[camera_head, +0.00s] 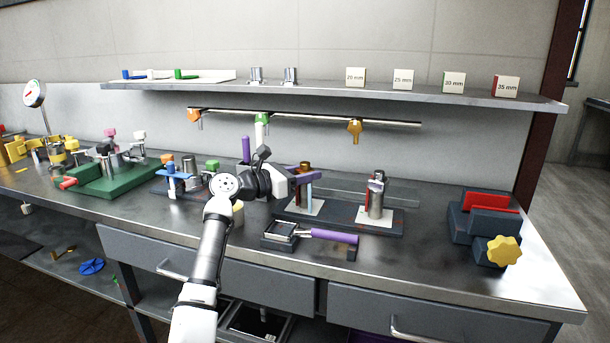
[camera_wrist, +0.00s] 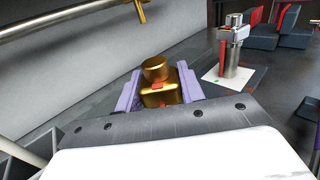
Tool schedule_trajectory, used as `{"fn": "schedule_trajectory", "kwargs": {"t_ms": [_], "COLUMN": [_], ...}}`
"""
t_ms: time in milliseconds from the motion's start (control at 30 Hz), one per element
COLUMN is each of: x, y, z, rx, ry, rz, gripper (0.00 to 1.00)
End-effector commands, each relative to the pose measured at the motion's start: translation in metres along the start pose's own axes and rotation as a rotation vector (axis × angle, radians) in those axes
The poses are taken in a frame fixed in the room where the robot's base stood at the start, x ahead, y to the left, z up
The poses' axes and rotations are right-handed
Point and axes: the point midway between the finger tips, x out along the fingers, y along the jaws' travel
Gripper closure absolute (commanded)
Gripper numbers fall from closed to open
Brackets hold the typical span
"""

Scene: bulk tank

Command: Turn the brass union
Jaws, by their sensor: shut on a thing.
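The brass union (camera_head: 304,166) sits on top of an upright fitting on a dark base plate near the middle of the bench. In the wrist view the brass union (camera_wrist: 155,70) shows a round cap above a flat-sided body with small red marks. My gripper (camera_head: 303,173) reaches it from the left. Its purple fingers (camera_wrist: 157,92) lie on both sides of the brass body and are shut on it. The lower part of the union is hidden behind my gripper.
A steel fitting (camera_head: 376,197) stands right of the union. A purple-handled tool (camera_head: 333,236) lies in front. A rail (camera_head: 390,120) with hanging coloured clips runs behind, under a shelf (camera_head: 330,92). A dark vise-like block with a yellow knob (camera_head: 504,251) stands at the right.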

Motion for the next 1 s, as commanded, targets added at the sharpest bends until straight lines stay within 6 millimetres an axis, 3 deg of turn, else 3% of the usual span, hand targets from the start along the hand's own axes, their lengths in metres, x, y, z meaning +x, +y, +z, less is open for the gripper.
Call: {"fn": "schedule_trajectory", "kwargs": {"t_ms": [267, 300, 433, 767, 1000], "x": [0.000, 0.000, 0.000, -0.003, -0.041], "y": [0.000, 0.000, 0.000, 0.000, 0.001], "z": [-0.002, -0.002, -0.001, -0.001, -0.003], "rx": [0.000, 0.000, 0.000, 0.000, 0.000], "ry": [0.004, 0.004, 0.003, 0.001, 0.001], "rz": [-0.001, -0.001, 0.000, 0.001, 0.005], "gripper": [0.85, 0.57, 0.40, 0.40, 0.40]}}
